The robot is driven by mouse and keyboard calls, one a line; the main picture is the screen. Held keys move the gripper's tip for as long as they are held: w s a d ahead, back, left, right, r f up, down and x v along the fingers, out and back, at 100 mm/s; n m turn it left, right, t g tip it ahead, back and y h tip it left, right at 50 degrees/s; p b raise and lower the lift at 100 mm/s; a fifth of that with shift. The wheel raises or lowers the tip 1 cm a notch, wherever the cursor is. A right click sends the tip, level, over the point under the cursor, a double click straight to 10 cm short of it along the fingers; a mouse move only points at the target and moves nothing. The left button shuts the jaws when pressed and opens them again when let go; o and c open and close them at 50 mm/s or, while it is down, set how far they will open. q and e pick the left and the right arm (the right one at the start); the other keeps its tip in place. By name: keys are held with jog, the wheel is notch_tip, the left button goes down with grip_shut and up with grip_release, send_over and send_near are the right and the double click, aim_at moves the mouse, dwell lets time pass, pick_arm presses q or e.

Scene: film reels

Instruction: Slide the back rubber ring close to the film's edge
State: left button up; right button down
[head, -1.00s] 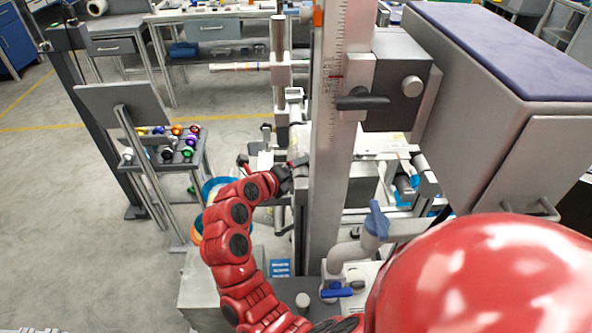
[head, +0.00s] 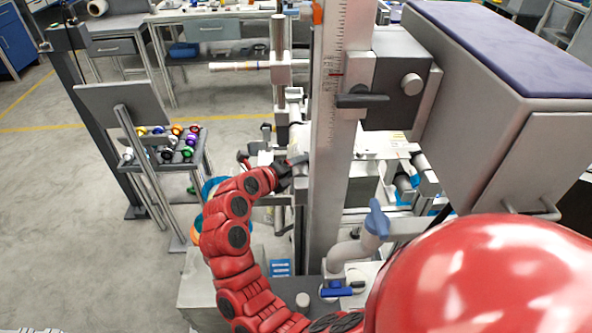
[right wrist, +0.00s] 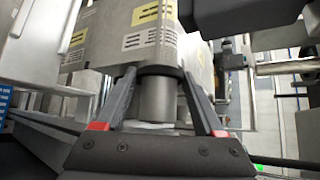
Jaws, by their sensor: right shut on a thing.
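My right gripper (head: 298,161) reaches up to the machine just left of the tall ruled metal column (head: 331,150). The gripper is shut on this piece. I cannot tell from its look whether it is the back rubber ring. A pale roll (head: 299,138) shows just beyond the gripper; whether it is the film is unclear. My left gripper is not in view.
The column and a large grey box (head: 500,120) stand close on the right. A black lever (head: 362,101) juts from the column's clamp. A small stand with colourful rolls (head: 178,145) is at the left. Open floor (head: 90,230) lies left of the machine.

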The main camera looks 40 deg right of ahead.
jog(key=shift+w+d, duration=0.15)
jog(key=shift+w, duration=0.15)
grip_release()
jog(key=v, duration=1.7)
jog(key=shift+a+b, duration=0.25)
jog(key=shift+b, duration=0.2)
jog(key=shift+s, duration=0.1)
